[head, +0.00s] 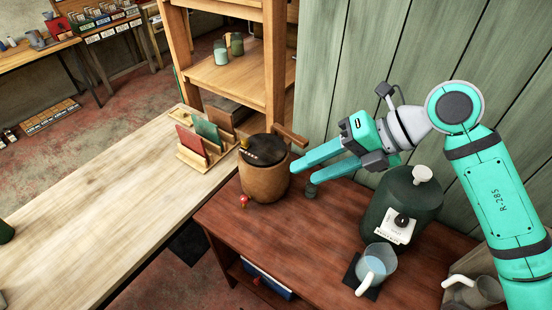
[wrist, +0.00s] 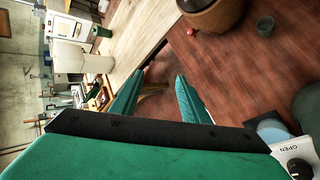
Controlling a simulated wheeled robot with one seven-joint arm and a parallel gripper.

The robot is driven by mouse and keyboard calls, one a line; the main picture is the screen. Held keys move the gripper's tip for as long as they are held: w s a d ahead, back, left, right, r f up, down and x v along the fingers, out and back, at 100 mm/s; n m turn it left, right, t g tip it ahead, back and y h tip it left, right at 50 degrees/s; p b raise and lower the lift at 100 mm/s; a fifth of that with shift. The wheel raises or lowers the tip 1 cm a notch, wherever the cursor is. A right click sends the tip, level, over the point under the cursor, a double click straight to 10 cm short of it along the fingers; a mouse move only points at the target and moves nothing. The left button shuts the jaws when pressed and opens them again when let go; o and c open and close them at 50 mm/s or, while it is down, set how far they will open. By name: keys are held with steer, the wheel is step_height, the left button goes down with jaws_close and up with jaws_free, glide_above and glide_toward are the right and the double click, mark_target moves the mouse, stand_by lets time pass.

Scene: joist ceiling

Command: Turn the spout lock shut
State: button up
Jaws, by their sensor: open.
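A dark green dispenser (head: 395,200) with a pale knob on its lid stands on the red-brown table. A black round knob (head: 401,221), which looks like the spout lock, sits on a white plate on its front. In the wrist view the knob (wrist: 299,168) is cut off at the lower right corner, beside the word OPEN. My gripper (head: 304,173) is open and empty, to the left of the dispenser and apart from it, near the brown pot. In the wrist view its fingers (wrist: 160,76) are spread with nothing between them. The spout is not clearly visible.
A blue-grey mug (head: 380,262) stands on a dark mat below the knob. A brown pot (head: 264,183) with a dark lid, a small dark cup (head: 310,190) and a metal jug (head: 472,291) are nearby. A green plank wall rises behind. The table's front middle is clear.

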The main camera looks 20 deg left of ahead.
steer(key=s+a+r+n+g+y, duration=0.2)
steer(key=s+a+r+y, duration=0.1)
steer(key=a, duration=0.4)
steer(key=shift+y, duration=0.8)
steer(key=shift+s+r, duration=0.1)
steer(key=shift+s, duration=0.05)
